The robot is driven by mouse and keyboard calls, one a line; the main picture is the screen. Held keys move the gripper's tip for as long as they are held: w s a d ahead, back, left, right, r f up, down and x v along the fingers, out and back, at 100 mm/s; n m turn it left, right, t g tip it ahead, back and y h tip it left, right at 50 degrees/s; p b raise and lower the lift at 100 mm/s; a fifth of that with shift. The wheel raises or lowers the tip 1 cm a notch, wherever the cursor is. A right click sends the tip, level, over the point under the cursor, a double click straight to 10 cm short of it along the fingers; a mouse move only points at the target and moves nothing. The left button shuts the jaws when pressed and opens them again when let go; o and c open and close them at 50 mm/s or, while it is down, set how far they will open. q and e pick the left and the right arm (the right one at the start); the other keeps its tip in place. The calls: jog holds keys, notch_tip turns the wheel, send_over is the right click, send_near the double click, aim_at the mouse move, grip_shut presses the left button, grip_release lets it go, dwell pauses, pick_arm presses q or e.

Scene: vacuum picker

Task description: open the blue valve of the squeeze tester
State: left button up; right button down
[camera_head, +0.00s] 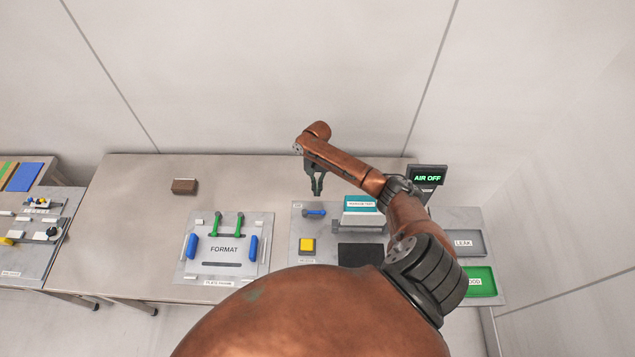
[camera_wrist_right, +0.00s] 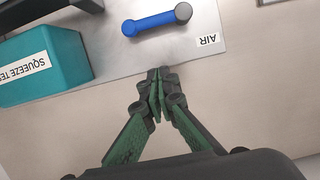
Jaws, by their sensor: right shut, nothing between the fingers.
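The blue valve (camera_head: 314,212) is a small blue lever on the grey plate of the squeeze tester. In the right wrist view the blue valve (camera_wrist_right: 156,21) lies lengthwise across the picture, with a grey knob at its right end and a label reading AIR beside it. The teal squeeze tester block (camera_head: 361,203) stands to its right in the head view and also shows in the right wrist view (camera_wrist_right: 42,65). My right gripper (camera_head: 317,194) is shut and empty, above and behind the valve, apart from it. Its fingertips (camera_wrist_right: 158,72) meet. My left gripper is out of view.
A display (camera_head: 427,177) reads AIR OFF. A yellow button (camera_head: 307,246) and a black pad (camera_head: 360,256) lie in front of the valve. The FORMAT plate (camera_head: 224,268) is to the left, a brown block (camera_head: 184,186) behind it. Grey (camera_head: 480,243) and green (camera_head: 490,281) trays are right.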

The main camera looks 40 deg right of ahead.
aim_at(314, 213)
jog(key=x, duration=0.3)
jog(key=shift+f, duration=0.1)
jog(key=shift+s+a+r+p, duration=0.15)
jog(key=shift+s+a+p, duration=0.35)
jog(key=shift+s, duration=0.1)
jog(key=shift+s+a+r+p, duration=0.2)
jog(key=shift+s+a+p, duration=0.25)
jog(key=shift+s, duration=0.15)
jog(key=shift+s+a, duration=0.3)
